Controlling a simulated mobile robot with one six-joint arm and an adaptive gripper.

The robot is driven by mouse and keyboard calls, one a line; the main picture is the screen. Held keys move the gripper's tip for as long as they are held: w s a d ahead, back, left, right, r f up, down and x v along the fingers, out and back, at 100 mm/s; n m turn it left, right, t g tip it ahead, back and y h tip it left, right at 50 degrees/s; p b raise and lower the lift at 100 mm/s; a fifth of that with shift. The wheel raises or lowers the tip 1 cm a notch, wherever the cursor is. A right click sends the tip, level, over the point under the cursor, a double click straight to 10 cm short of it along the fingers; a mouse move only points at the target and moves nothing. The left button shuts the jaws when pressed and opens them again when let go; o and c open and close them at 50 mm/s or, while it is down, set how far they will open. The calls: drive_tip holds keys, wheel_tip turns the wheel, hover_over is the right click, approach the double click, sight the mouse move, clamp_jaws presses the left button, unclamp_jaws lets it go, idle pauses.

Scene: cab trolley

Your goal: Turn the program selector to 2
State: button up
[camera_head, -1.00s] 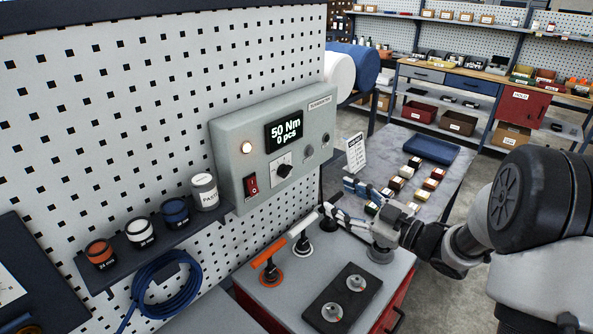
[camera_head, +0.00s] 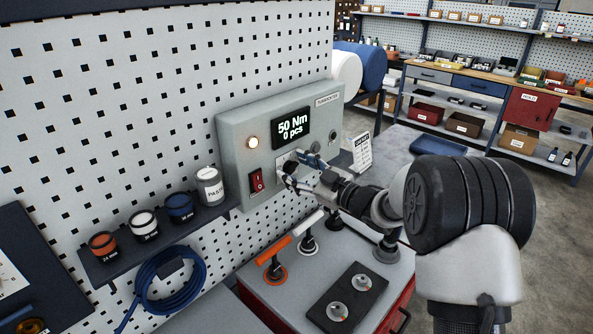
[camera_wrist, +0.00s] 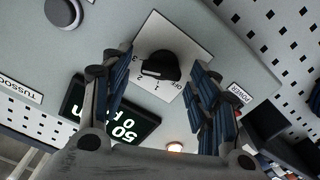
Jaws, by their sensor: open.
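The program selector is a black knob on a white plate (camera_wrist: 184,38), on the front of the grey control box (camera_head: 231,130). In the wrist view the knob (camera_wrist: 163,65) lies between the two fingers of my gripper (camera_wrist: 158,85), with space on both sides. The plate shows OFF and numbers; a pale mark on the knob is on the numbered side, but I cannot tell exactly which number it meets. In the head view my gripper (camera_head: 293,172) is at the box and largely hides the knob. My gripper is open.
A red power switch (camera_head: 256,181) sits left of the selector, and a lit lamp (camera_head: 253,142) is above it. The display (camera_head: 291,128) reads 50 Nm, 0 pcs. Below are an orange-handled tool (camera_head: 273,250) and a white-handled one (camera_head: 307,224) on the trolley top (camera_head: 300,284).

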drive_tip(key=shift+c, duration=0.4)
drive_tip(key=c, duration=1)
drive_tip(key=shift+a+b, duration=0.1)
drive_tip(key=shift+b, duration=0.25)
drive_tip(key=n+b, duration=0.1)
drive_tip(key=b, duration=0.1)
drive_tip(key=n+b, duration=0.2)
drive_tip(key=shift+f+n, duration=0.25)
drive_tip(key=shift+n, duration=0.05)
drive_tip(key=n+b, duration=0.3)
drive_tip(key=b, duration=0.1)
drive_tip(key=shift+s+a, duration=0.1)
drive_tip(key=shift+r+n+b, duration=0.1)
drive_tip(key=shift+n+b, duration=0.85)
drive_tip(key=shift+n, duration=0.05)
